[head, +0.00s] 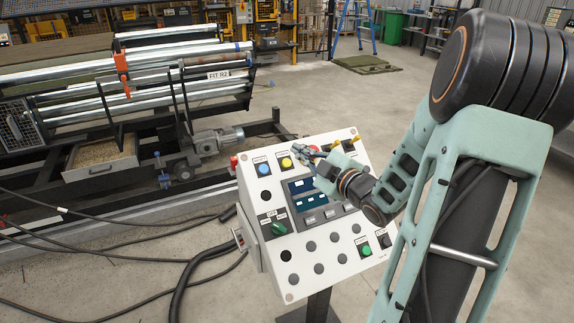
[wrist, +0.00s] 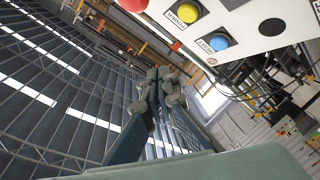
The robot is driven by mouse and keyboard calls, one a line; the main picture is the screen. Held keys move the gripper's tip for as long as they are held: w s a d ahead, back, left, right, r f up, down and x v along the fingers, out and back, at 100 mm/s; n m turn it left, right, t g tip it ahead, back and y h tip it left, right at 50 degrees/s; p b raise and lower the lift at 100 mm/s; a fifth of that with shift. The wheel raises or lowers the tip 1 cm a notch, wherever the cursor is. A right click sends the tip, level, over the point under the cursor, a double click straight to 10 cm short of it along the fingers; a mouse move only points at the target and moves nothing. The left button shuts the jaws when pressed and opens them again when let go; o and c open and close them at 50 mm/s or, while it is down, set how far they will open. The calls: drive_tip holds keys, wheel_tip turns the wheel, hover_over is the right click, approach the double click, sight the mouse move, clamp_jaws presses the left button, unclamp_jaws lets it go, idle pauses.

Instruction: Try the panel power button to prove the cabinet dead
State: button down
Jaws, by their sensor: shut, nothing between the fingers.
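The control panel (head: 325,248) is a white sloped box on a post in the head view.
A green selector (head: 278,229) and a blue display (head: 303,196) are on the panel. Thick cables (head: 190,270) run from its left side along the floor. The roller machine (head: 140,95) stands at left. Floor behind the panel is mostly open.

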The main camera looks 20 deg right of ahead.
sight(287, 163)
drive_tip(key=w+f+b, duration=0.2)
drive_tip(key=f, duration=0.1)
drive_tip(key=w+f+b, duration=0.1)
drive_tip(key=f, duration=0.1)
drive_tip(key=shift+w+b, duration=0.3)
drive_tip(key=shift+w, duration=0.1)
drive_tip(key=shift+w+a+f+b, duration=0.1)
drive_tip(key=shift+w+f+b, duration=0.3)
drive_tip(key=shift+w+b, duration=0.1)
drive_tip(key=shift+f, duration=0.1)
idle(0.7)
drive_tip(key=shift+w+f+b, duration=0.25)
drive_tip(key=shift+b, duration=0.3)
drive_tip(key=shift+w+f+b, duration=0.3)
drive_tip(key=shift+b, duration=0.2)
idle(0.4)
drive_tip(key=shift+s+r, duration=0.1)
drive_tip(key=shift+r, duration=0.05)
drive_tip(key=shift+s+r+p, duration=0.35)
drive_tip(key=shift+s+r, duration=0.1)
drive_tip(key=shift+r, duration=0.05)
idle(0.4)
